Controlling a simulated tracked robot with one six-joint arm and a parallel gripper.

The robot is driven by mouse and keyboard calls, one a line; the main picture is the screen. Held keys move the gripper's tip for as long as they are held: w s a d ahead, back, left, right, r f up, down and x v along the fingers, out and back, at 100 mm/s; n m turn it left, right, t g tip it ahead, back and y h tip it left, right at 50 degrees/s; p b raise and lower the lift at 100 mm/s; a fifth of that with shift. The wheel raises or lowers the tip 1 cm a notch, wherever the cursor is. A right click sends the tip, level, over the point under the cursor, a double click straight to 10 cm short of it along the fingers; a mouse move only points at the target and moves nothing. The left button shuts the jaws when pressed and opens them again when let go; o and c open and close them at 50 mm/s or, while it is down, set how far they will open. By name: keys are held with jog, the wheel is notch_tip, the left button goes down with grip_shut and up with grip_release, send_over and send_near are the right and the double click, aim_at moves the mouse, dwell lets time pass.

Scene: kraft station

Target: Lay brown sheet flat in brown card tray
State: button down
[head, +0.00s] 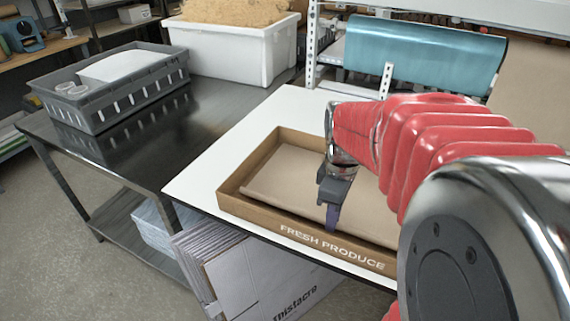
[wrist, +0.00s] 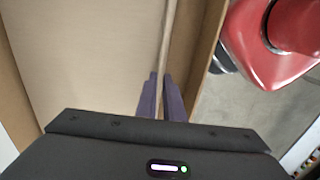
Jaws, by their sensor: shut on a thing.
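The brown card tray (head: 228,198) sits on the white tabletop, with "FRESH PRODUCE" on its front wall. The brown sheet (head: 282,178) lies inside the tray, covering much of its floor; its far right part is hidden behind my arm. My gripper (head: 333,215) reaches down into the tray close to the front wall. In the wrist view the brown sheet (wrist: 90,60) fills the left and middle, and the gripper's fingers (wrist: 161,92) are shut on its edge beside the tray wall (wrist: 196,50). Whether the sheet lies fully flat at that edge I cannot tell.
A grey crate (head: 110,100) with white paper stands on the dark metal table (head: 125,150) to the left. A white bin (head: 235,55) stands behind. A blue roll (head: 425,55) is at the back right. White tabletop (head: 215,165) is clear left of the tray.

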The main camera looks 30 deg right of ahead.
jog(key=shift+f, duration=0.3)
jog(key=c, duration=1.8)
grip_release()
notch_tip(320, 180, up, 14)
jog(key=shift+f, duration=0.15)
jog(key=shift+m, duration=0.3)
